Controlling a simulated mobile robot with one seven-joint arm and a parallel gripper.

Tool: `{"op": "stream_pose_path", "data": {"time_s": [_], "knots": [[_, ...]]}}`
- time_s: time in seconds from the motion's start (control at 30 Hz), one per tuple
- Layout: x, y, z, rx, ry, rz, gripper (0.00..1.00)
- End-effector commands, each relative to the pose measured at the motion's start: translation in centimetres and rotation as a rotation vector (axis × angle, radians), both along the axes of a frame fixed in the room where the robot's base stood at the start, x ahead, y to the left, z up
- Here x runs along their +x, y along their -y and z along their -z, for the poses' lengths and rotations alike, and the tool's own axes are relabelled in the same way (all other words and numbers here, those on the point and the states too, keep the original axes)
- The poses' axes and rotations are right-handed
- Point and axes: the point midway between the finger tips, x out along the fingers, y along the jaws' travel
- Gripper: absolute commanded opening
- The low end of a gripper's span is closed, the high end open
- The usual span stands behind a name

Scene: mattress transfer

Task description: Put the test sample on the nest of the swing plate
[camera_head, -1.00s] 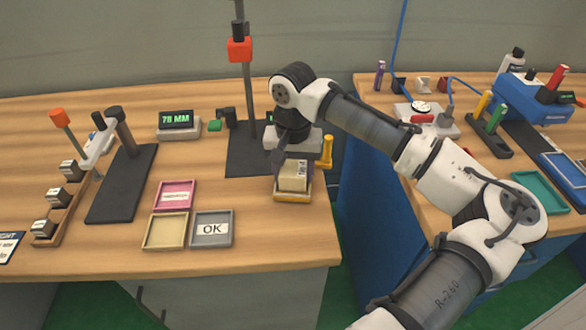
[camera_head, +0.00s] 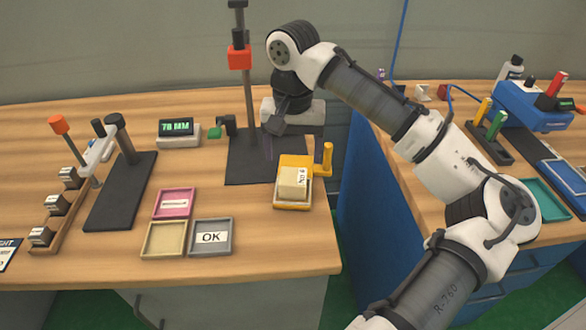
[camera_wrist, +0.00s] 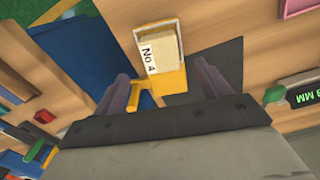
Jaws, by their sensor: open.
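The test sample (camera_head: 293,182) is a beige foam block with a white "No 4" label. It rests on the nest of the yellow swing plate (camera_head: 294,162), at the front of the dark drop-tester base. In the wrist view the sample (camera_wrist: 165,52) sits on the yellow plate (camera_wrist: 170,85), ahead of the fingers and clear of them. My gripper (camera_head: 274,124) is open and empty, above and behind the sample over the base. In the wrist view the fingers of my gripper (camera_wrist: 173,82) are spread apart.
A yellow post (camera_head: 326,158) stands right of the plate. The tester column (camera_head: 249,105) with a red-orange block (camera_head: 240,57) rises behind it. Pink (camera_head: 174,203), tan (camera_head: 165,239) and grey "OK" (camera_head: 211,237) trays lie left.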

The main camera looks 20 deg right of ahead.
Motion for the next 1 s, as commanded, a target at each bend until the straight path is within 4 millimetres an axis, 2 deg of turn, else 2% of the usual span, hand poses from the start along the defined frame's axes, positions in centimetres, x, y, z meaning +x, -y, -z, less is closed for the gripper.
{"op": "stream_pose_path", "data": {"time_s": [0.1,0.3,1.0], "knots": [[0.1,-0.1,-2.0,0.0,0.001,-0.001,0.76],[0.0,0.0,-3.9,0.0,0.0,-0.001,0.76],[0.0,0.0,-4.1,0.0,-0.001,-0.001,0.76]]}}
